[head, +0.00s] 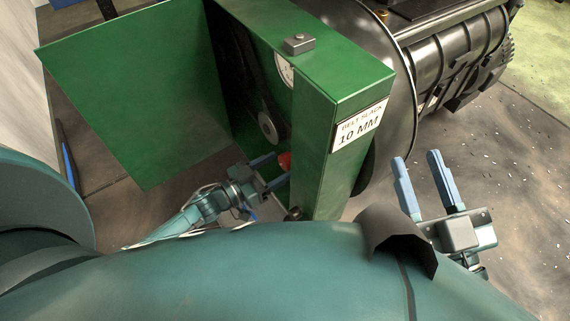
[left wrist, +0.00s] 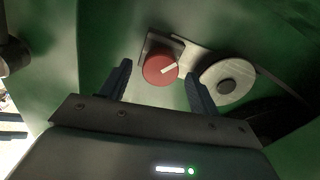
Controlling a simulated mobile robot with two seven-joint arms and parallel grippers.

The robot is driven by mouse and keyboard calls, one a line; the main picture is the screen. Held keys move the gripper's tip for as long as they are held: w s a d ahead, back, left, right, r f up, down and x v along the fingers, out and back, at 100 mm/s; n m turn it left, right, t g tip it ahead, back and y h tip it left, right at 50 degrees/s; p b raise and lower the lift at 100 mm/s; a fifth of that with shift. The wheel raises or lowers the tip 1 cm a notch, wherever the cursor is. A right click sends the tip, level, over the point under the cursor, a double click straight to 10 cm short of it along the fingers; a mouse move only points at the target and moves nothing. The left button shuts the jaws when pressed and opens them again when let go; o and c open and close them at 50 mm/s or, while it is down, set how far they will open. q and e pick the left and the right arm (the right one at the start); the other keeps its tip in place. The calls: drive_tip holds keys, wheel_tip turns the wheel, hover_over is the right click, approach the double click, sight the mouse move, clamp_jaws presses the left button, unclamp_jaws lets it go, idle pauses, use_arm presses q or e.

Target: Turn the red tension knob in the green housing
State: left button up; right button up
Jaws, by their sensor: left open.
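The red tension knob (left wrist: 160,68) has a pale pointer line and sits inside the green housing (head: 341,150). In the head view only a small part of the knob (head: 284,161) shows past the housing's edge. My left gripper (head: 274,170) is open at the housing's opening, close to the knob. In the left wrist view my left gripper (left wrist: 160,82) has its two fingers on either side of the knob, with gaps visible. My right gripper (head: 415,160) is open and empty, to the right of the housing.
The housing's green door (head: 140,95) stands open at the left. A grey pulley (left wrist: 228,82) sits beside the knob, with a dark belt. A label (head: 359,126) reads "BELT SLACK 10 MM". A black machine (head: 450,60) stands behind at right. Floor with scattered bits is free at right.

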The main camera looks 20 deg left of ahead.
sight(282, 164)
use_arm(q)
drive_tip(key=x, duration=0.3)
drive_tip(key=shift+b, duration=0.35)
drive_tip(key=shift+w+d, duration=0.15)
use_arm(e)
drive_tip(key=shift+w+d+r+n+t+y, duration=0.1)
drive_tip(key=shift+w+r+n+t+y, duration=0.15)
drive_tip(key=shift+r, duration=0.2)
drive_tip(key=shift+w+r+n+t+y, duration=0.1)
drive_tip(key=shift+r+n+t+y, duration=0.05)
drive_tip(key=shift+r+n, duration=0.25)
use_arm(q)
drive_tip(key=c, duration=1)
drive_tip(key=shift+o, duration=0.2)
drive_tip(key=shift+r, duration=0.1)
drive_tip(key=shift+r+n+p, duration=0.2)
drive_tip(key=shift+n+p, duration=0.9)
drive_tip(key=shift+p, duration=0.05)
drive_tip(key=shift+f+n+p, duration=0.3)
drive_tip(key=shift+n+p, duration=0.05)
drive_tip(key=shift+n, duration=0.85)
use_arm(e)
drive_tip(key=shift+s+f+m+g+h, duration=0.2)
drive_tip(key=shift+f+m+g+h, duration=0.15)
drive_tip(key=shift+f, duration=0.25)
drive_tip(key=shift+s+f+m+g+h, duration=0.25)
drive_tip(key=shift+f+m+h, duration=0.1)
drive_tip(key=shift+f, duration=0.25)
